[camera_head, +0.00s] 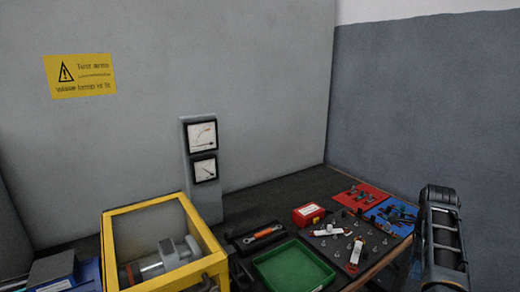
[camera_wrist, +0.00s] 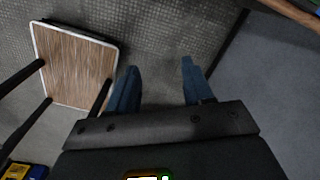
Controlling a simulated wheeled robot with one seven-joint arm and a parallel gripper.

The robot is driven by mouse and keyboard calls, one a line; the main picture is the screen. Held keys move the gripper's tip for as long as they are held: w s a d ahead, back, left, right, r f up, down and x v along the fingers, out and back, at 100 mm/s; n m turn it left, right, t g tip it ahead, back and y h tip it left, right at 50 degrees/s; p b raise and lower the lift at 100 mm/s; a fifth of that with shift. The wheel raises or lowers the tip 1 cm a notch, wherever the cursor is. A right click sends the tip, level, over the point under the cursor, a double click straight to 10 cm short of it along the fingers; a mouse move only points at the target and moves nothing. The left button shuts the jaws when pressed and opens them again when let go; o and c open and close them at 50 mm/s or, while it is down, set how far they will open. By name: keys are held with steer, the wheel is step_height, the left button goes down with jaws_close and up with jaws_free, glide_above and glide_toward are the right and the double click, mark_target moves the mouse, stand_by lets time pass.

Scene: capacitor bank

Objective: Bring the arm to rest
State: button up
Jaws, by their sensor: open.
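My arm (camera_head: 442,235) stands at the right edge of the head view, in front of the blue-grey wall and beside the right end of the bench. Its lower part runs out of the picture. In the wrist view my gripper (camera_wrist: 160,82) has its two blue fingers well apart with nothing between them. Below the fingers I see only grey textured floor. I cannot make out the fingers in the head view.
The dark bench carries a yellow-framed case (camera_head: 150,206), a meter post (camera_head: 201,165), a green tray (camera_head: 293,267), a red box (camera_head: 309,214), and red (camera_head: 361,198) and blue mats with small parts. A wood-topped stool (camera_wrist: 75,62) stands left of my fingers.

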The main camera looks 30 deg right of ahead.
steer(key=s+a+f+n+t+h, duration=0.2)
steer(key=s+a+f+n+h, duration=0.25)
steer(key=a+f+n, duration=0.5)
steer(key=s+a+f+n+t, duration=0.2)
steer(key=s+a+n+t, duration=0.4)
steer(key=a, duration=0.6)
steer(key=s+a+r+n+t+y, duration=0.1)
steer(key=s+a+r+n+t, duration=0.1)
steer(key=s+a+r+n, duration=0.4)
steer(key=s+a+r+n+t+y, duration=0.1)
steer(key=s+a+r+n, duration=0.2)
steer(key=a, duration=0.4)
steer(key=s+a+r+n+t+y, duration=0.1)
steer(key=s+a+r+n+t, duration=0.1)
steer(key=s+a+r, duration=0.2)
steer(key=s+a+r+n+t+y, duration=0.1)
steer(key=s+a+r+n+t, duration=0.1)
steer(key=r, duration=0.9)
steer(key=shift+s+a+r+n+y, duration=0.15)
steer(key=shift+s+a+n+y, duration=0.3)
steer(key=shift+s+a, duration=0.8)
steer(key=shift+w+a, duration=0.2)
steer(key=shift+w, duration=0.05)
